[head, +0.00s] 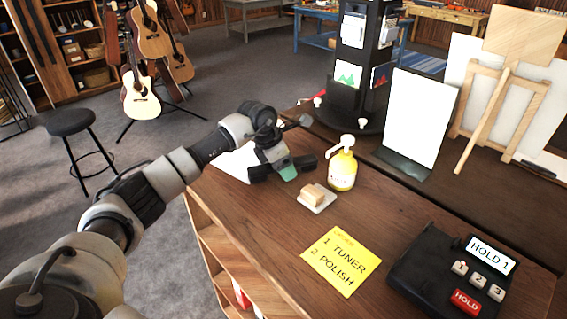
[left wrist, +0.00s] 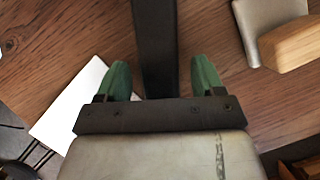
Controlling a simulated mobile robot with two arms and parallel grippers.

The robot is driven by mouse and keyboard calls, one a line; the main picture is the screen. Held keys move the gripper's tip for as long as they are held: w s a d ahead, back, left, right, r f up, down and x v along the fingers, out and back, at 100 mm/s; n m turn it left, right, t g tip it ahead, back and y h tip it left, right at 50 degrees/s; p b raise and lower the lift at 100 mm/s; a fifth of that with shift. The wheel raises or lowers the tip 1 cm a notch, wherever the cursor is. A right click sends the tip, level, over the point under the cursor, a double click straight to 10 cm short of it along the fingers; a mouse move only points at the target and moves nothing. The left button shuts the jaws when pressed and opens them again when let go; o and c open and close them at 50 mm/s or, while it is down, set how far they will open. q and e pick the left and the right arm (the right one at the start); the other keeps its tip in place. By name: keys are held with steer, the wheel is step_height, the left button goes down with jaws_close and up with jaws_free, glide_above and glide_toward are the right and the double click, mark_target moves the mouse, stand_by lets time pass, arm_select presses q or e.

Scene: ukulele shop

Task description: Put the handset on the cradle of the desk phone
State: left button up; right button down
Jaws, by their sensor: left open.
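The desk phone (head: 428,262) is black and sits at the near right of the wooden counter, with a "HOLD 1" display, white number keys and a red HOLD key. Its cradle side is dark and bare. The handset (left wrist: 155,45) is a dark bar on the counter; in the head view one dark end (head: 307,162) shows beside my left gripper (head: 284,172). In the left wrist view my left gripper (left wrist: 160,80) is open, its green fingers on either side of the bar with gaps. I cannot tell its height over the bar. My right gripper is not in view.
A yellow pump bottle (head: 341,171) and a wooden block (head: 314,192) on a pale plate stand near my left gripper. A yellow note (head: 341,262) lies before the phone. A white sheet (head: 236,164) lies behind the gripper. A black rack and white board stand behind.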

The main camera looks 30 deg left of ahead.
arm_select(q)
steer(key=shift+f+b, duration=0.25)
steer(key=shift+b, duration=0.05)
stand_by(0.4)
steer(key=shift+c, duration=0.3)
steer(key=c, duration=1)
steer(key=shift+c, duration=0.2)
